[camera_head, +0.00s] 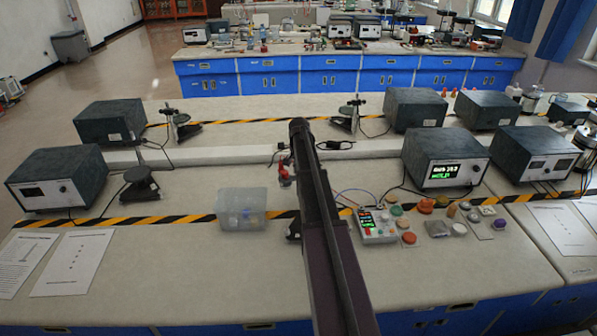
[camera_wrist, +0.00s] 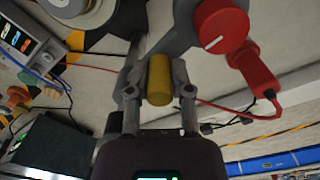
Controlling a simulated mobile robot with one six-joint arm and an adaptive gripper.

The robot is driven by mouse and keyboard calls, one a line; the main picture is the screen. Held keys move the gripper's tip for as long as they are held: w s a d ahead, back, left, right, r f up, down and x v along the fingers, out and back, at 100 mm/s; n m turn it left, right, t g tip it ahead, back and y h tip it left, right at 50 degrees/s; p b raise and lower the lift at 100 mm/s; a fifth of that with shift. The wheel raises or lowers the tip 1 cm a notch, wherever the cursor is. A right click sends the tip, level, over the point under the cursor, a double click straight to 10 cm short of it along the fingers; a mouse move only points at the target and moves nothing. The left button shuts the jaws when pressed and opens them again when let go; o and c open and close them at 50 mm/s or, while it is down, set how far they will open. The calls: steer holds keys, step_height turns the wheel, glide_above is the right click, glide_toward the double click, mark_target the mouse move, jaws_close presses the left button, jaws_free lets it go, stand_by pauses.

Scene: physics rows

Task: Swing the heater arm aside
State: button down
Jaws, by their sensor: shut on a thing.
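In the wrist view, my gripper (camera_wrist: 158,80) is shut on a short yellow cylinder (camera_wrist: 159,72), with one finger on each side. The cylinder lies close to a grey metal part (camera_wrist: 168,35), which may be the heater arm; I cannot tell how they join. A round red knob with a white mark (camera_wrist: 221,27) and a red handle-like part (camera_wrist: 256,78) with a red cable are right of the gripper. In the head view, a small red part (camera_head: 284,174) shows beside my dark arm. My arm hides the gripper and most of the apparatus there.
A clear plastic bin (camera_head: 241,209) stands left of my arm. A lit instrument box (camera_head: 377,226) with several coloured pieces lies to the right. Dark power units (camera_head: 446,158) line the bench behind black-and-yellow tape. The front left benchtop holds paper sheets (camera_head: 72,263) and free room.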

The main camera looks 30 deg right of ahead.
steer(key=shift+w+a, duration=0.15)
steer(key=shift+w, duration=0.2)
steer(key=c, duration=0.5)
jaws_free()
steer(key=shift+c, duration=0.2)
steer(key=shift+s, duration=0.1)
steer(key=shift+s, duration=0.1)
